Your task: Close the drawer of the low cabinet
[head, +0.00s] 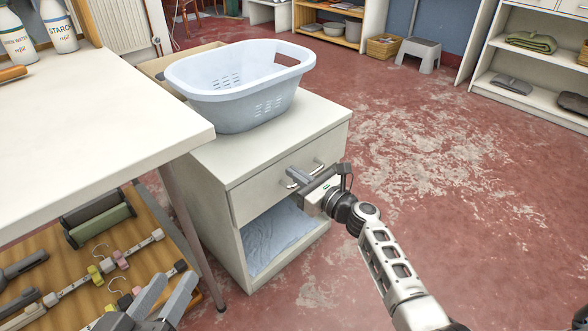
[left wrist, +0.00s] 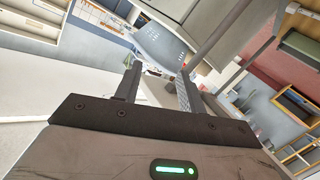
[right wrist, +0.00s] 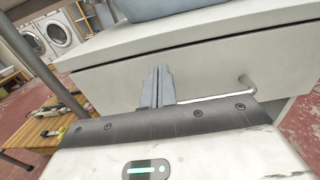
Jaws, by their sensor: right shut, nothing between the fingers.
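The low white cabinet (head: 222,240) stands beside the table, with one drawer (head: 258,196) above an open shelf. The drawer front looks flush or nearly flush with the cabinet, with a thin dark gap under the top; the right wrist view also shows the drawer front (right wrist: 110,85). Its bar handle (head: 318,163) is partly hidden by my right gripper (head: 293,177), which is shut and empty. Its fingertips (right wrist: 158,75) are at the drawer front by the handle; I cannot tell if they touch. My left gripper (head: 173,280) is open and empty, low beside the table.
A pale blue laundry basket (head: 240,105) sits on the cabinet top. Folded blue cloth (head: 275,237) lies in the open shelf. The white table (head: 90,125) and its leg (head: 190,240) stand close on the left, above a wooden shelf with hangers. The red floor at right is clear.

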